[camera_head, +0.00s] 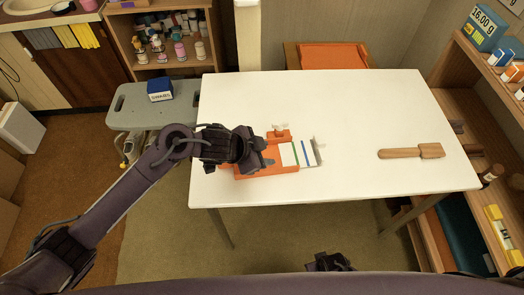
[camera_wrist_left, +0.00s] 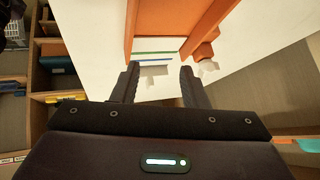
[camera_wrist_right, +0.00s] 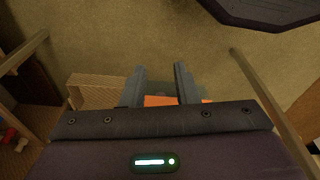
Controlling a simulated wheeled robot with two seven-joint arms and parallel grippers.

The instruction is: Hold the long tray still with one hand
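The long tray (camera_head: 285,168) is orange and lies on the white table, left of its middle. White pieces with a green and a blue stripe (camera_head: 303,153) lie at its right end. My left gripper (camera_head: 262,160) is over the tray's left part and hides some of it. In the left wrist view the tray's orange wall (camera_wrist_left: 212,22) shows beyond the fingers (camera_wrist_left: 158,82), which are apart with nothing clearly between them. I cannot tell whether they touch the tray. My right gripper (camera_head: 328,262) is low in front of the table; its fingers (camera_wrist_right: 160,88) are apart and empty.
A wooden paddle-like tool (camera_head: 410,151) lies at the table's right. The white table (camera_head: 350,110) is mostly clear. A grey bench (camera_head: 135,115) with a blue box (camera_head: 160,90) stands at left. Shelves with boxes (camera_head: 485,28) stand at right, an orange-topped piece (camera_head: 333,56) behind.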

